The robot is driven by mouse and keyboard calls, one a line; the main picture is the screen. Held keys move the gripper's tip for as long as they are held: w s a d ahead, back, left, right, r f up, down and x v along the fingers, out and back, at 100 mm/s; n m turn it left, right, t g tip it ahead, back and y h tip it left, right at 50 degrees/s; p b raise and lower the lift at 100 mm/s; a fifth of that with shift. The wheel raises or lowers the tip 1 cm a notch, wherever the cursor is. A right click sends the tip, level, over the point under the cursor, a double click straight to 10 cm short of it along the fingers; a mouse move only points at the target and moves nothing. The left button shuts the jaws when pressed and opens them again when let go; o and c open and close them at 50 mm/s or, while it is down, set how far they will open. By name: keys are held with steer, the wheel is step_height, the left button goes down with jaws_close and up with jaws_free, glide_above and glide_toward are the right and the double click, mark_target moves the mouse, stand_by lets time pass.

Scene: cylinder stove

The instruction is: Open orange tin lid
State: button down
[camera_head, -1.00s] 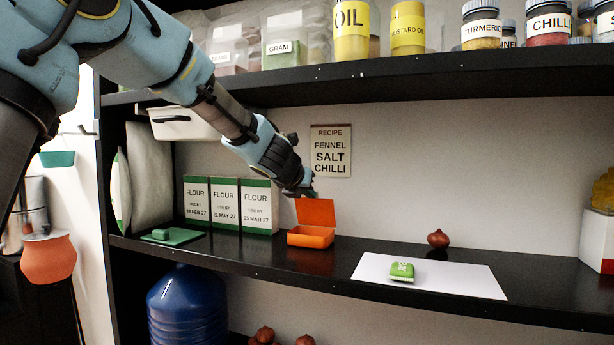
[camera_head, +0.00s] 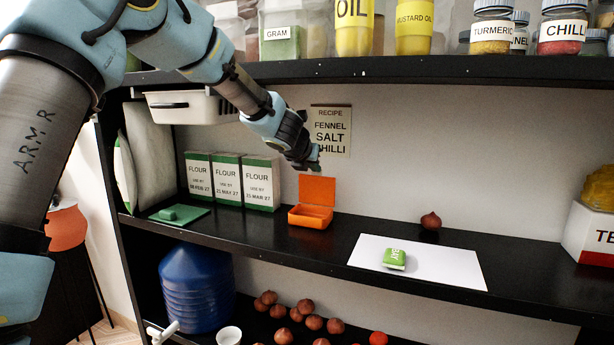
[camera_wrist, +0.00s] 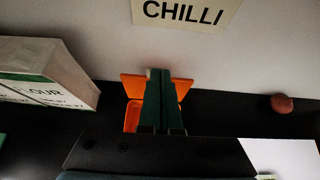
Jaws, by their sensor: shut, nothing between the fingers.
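The orange tin (camera_head: 309,216) stands on the middle black shelf, right of the flour boxes. Its orange lid (camera_head: 317,190) is raised upright at the back, so the tin is open. My gripper (camera_head: 314,166) is just above the lid's top edge; I cannot tell from the head view whether it touches. In the wrist view my gripper (camera_wrist: 158,75) has its green fingers together with nothing between them. They cover the middle of the lid (camera_wrist: 131,87) and tin (camera_wrist: 133,113).
Flour boxes (camera_head: 228,181) stand close on the left. A white sheet (camera_head: 440,266) with a green packet (camera_head: 395,259) lies to the right, with an onion (camera_head: 430,221) behind it. The upper shelf (camera_head: 420,68) with jars overhangs. The shelf between tin and sheet is clear.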

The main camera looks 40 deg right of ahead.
steer(key=shift+w+d+r, duration=0.1)
steer(key=shift+w+d, duration=0.15)
steer(key=shift+d, duration=0.2)
steer(key=shift+r+p, duration=0.15)
steer(key=shift+p, duration=0.25)
steer(key=shift+d+r+v, duration=0.25)
steer(key=shift+r+v, duration=0.2)
steer(key=shift+v, duration=3.65)
steer(key=w+a+f+m+y, duration=0.15)
steer(key=a+f+m, duration=0.3)
steer(key=a, duration=0.45)
steer(key=w+a+f+m+g+y, duration=0.1)
steer(key=a+f+m+y, duration=0.3)
steer(key=a, duration=0.6)
steer(key=w+a+f+m+h, duration=0.1)
steer(key=a+f+m, duration=0.2)
steer(key=a+m, duration=0.45)
steer(key=s+a+f+m+g+y, duration=0.2)
steer(key=s+a+m, duration=0.3)
steer(key=a, duration=0.8)
steer(key=s+a+f+m+g+y, duration=0.1)
steer(key=s+a+f+m+y, duration=0.2)
steer(key=s+a, duration=0.5)
steer(key=a+f+m, duration=0.1)
steer(key=a+f, duration=0.1)
steer(key=a, duration=0.2)
steer(key=shift+a+m+g+p, duration=0.3)
steer(key=shift+a+m+g, duration=0.1)
